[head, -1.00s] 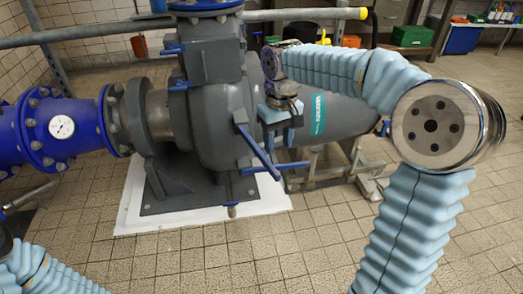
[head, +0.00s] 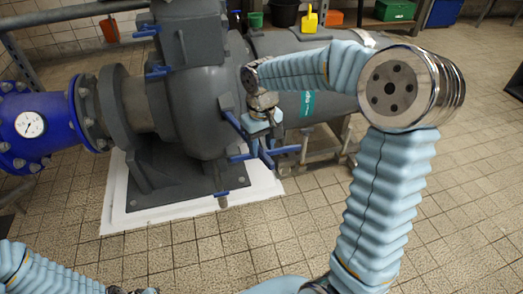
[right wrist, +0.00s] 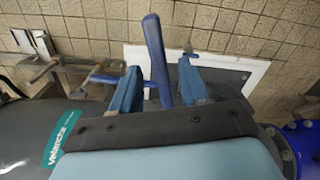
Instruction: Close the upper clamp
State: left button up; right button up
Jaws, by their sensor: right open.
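Blue clamps sit along the rim of the grey pump casing (head: 205,115). The upper clamp on its front right side has a long blue lever (head: 233,122) that slants down to the right, towards my right gripper (head: 262,147). In the right wrist view a blue lever (right wrist: 155,55) stands between the two light-blue fingers of the open right gripper (right wrist: 160,88), with gaps on both sides. A lower blue clamp (head: 222,194) sits below, near the casing's foot. My left arm enters at the bottom left; its gripper is mostly cut off by the frame.
The pump stands on a white plinth (head: 120,205). A blue pipe with a gauge (head: 30,124) joins it at the left. More blue clamp handles (head: 147,31) sit higher up. A metal stand (head: 310,160) is right of the gripper. The tiled floor in front is clear.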

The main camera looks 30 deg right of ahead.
jog(key=shift+f, duration=0.85)
grip_shut()
